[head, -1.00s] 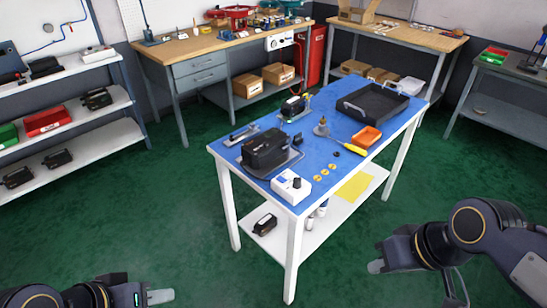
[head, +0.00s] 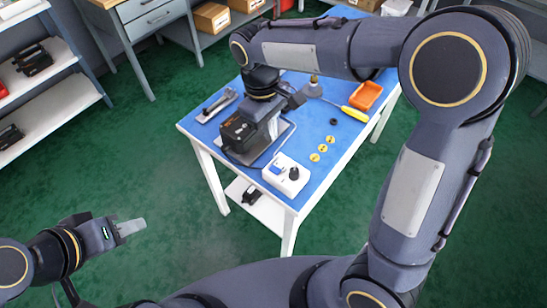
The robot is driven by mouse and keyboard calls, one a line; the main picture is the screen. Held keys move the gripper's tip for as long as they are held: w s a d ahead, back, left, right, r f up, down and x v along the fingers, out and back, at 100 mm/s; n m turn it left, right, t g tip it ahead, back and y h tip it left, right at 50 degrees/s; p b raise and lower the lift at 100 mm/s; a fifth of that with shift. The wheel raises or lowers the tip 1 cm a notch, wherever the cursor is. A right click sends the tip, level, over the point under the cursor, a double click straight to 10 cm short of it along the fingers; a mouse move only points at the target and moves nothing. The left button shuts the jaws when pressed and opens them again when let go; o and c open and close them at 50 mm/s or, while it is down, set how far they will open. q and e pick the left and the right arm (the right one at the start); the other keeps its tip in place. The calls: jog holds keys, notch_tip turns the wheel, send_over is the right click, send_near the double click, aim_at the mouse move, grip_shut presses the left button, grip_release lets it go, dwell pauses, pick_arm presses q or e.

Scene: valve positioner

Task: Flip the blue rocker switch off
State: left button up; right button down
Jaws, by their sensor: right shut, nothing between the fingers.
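The blue rocker switch (head: 277,168) sits on the left part of the top of a white box (head: 290,185), beside a black knob (head: 294,173). The box is at the near corner of the blue-topped table. Its tilt is too small to read. My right gripper (head: 273,126) is over the table, behind the box and beside the black positioner (head: 240,134). It is shut and empty, apart from the switch; its fingertips are partly hard to make out. My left gripper (head: 131,227) is out over the floor at lower left, away from the table; its finger gap is unclear.
An orange tray (head: 366,95), a yellow-handled screwdriver (head: 354,114) and brass discs (head: 320,148) lie on the blue table top (head: 300,143). A small tool on a plate (head: 217,105) is at the left edge.

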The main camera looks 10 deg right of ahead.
aim_at(277, 174)
jog(key=f, duration=0.4)
jog(key=s+d+f, duration=0.1)
jog(key=f, duration=0.4)
jog(key=f+p, duration=0.1)
jog(key=f, duration=0.3)
jog(key=shift+s+d+f, duration=0.15)
jog(key=shift+s+f, duration=0.15)
jog(key=shift+f, duration=0.1)
jog(key=shift+f, duration=0.1)
jog(key=shift+f+b, duration=0.25)
jog(key=shift+b, duration=0.4)
jog(key=shift+s+r, duration=0.1)
jog(key=shift+s, duration=0.05)
